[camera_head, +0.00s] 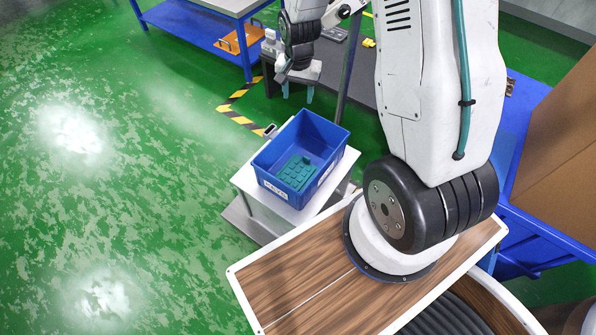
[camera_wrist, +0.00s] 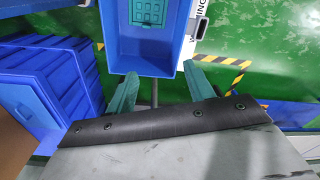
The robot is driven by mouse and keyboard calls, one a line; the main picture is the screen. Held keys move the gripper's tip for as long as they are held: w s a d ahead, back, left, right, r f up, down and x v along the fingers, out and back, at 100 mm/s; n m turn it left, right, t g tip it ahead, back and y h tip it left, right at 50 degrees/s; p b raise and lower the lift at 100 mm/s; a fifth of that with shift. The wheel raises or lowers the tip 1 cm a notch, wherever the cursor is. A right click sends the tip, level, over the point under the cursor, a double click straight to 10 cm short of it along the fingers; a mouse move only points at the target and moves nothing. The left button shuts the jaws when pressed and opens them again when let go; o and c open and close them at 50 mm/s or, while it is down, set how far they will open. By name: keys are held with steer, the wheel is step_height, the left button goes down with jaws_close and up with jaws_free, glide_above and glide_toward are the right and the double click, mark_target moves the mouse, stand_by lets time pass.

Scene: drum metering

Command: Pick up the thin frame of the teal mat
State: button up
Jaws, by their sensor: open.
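The teal mat (camera_head: 294,174) lies on the floor of a blue bin (camera_head: 333,137), with rows of raised squares and a small raised part at its far end. In the wrist view the mat (camera_wrist: 147,12) is cut by the top edge, and a thin rim shows around its panel. The bin's blue wall (camera_wrist: 145,60) is nearest me there. My gripper (camera_head: 298,95) hangs beyond the bin in the head view, apart from it. In the wrist view my gripper (camera_wrist: 162,72) has its two teal fingers wide apart with nothing between them.
The bin stands on a white-topped stand (camera_head: 247,180). Yellow-black floor tape (camera_head: 240,119) lies behind it. A dark bench (camera_head: 358,75) with small items stands close behind my gripper. A cardboard box (camera_head: 560,140) is at right. Green floor at left is clear.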

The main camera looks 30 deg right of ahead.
steer(key=d+f+m, duration=0.1)
steer(key=f, duration=0.9)
steer(key=s+f+m, duration=0.1)
steer(key=f, duration=0.9)
steer(key=s+d+f+m, duration=0.1)
steer(key=f+m, duration=0.1)
steer(key=f, duration=0.8)
steer(key=shift+s+d, duration=0.25)
steer(key=shift+d, duration=0.05)
steer(key=c, duration=1)
